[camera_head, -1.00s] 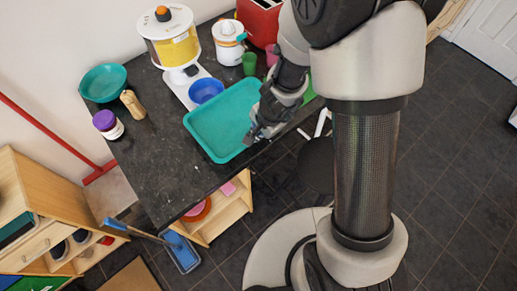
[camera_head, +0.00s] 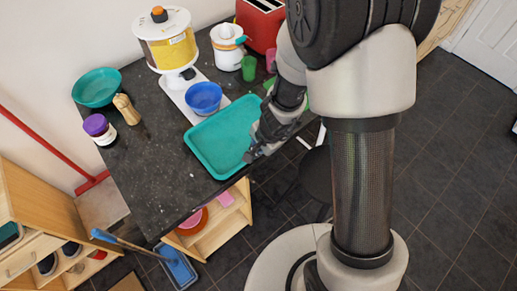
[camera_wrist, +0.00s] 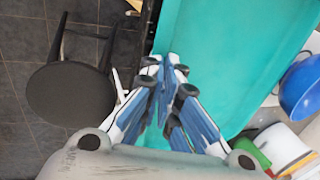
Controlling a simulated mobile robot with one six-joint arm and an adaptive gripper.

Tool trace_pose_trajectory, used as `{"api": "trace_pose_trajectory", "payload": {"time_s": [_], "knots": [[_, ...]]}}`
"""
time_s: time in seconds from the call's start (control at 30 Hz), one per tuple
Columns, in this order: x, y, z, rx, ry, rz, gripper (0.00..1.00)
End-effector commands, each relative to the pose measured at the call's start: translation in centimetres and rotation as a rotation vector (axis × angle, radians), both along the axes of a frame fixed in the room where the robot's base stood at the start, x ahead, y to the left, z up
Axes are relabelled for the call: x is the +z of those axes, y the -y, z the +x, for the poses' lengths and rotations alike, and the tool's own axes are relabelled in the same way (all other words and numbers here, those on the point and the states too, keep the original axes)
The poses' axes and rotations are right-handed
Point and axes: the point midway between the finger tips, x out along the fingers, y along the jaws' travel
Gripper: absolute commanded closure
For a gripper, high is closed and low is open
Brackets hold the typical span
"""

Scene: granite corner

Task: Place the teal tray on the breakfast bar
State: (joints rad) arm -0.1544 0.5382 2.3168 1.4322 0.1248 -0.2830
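The teal tray (camera_head: 212,146) lies on the dark countertop, close to its front edge, and looks empty. In the wrist view the tray (camera_wrist: 230,55) fills the upper middle, its long rim running down toward my fingers. My gripper (camera_head: 254,152) is at the tray's front rim. In the wrist view my gripper (camera_wrist: 172,80) has its fingers drawn together, one on each side of the rim, and looks shut on it. The exact contact is partly hidden by the fingers. No second counter is clearly identifiable as the breakfast bar.
A blue bowl (camera_head: 204,98) and a white-based dispenser (camera_head: 170,45) stand close behind the tray. A juicer (camera_head: 227,50), red toaster (camera_head: 262,22), pepper mill (camera_head: 127,109), jar (camera_head: 99,129) and teal bowl (camera_head: 96,87) share the counter. A dark round stool (camera_wrist: 70,95) stands beside it.

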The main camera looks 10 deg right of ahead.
Motion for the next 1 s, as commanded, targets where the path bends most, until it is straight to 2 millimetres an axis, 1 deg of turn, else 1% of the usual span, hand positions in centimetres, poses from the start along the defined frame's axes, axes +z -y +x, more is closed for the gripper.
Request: {"api": "trace_pose_trajectory", "payload": {"time_s": [0.07, 0.1, 0.43, 0.73, 0.83, 0.93, 1.0], "knots": [[-0.3, 0.0, 0.0, 0.0, 0.001, 0.001, 1.0], [-0.3, 0.0, 0.0, 0.0, 0.0, 0.0, 0.96], [-0.2, 0.0, 0.0, 0.0, 0.0, 0.0, 0.75], [-0.3, 0.0, -0.1, 0.0, -0.001, -0.001, 0.75], [0.1, 0.0, -0.1, 0.0, -0.001, -0.001, 0.75], [1.3, 0.2, -0.2, 0.001, 0.0, 0.0, 0.75], [2.6, 0.4, -0.5, 0.001, 0.002, 0.0, 0.75]]}}
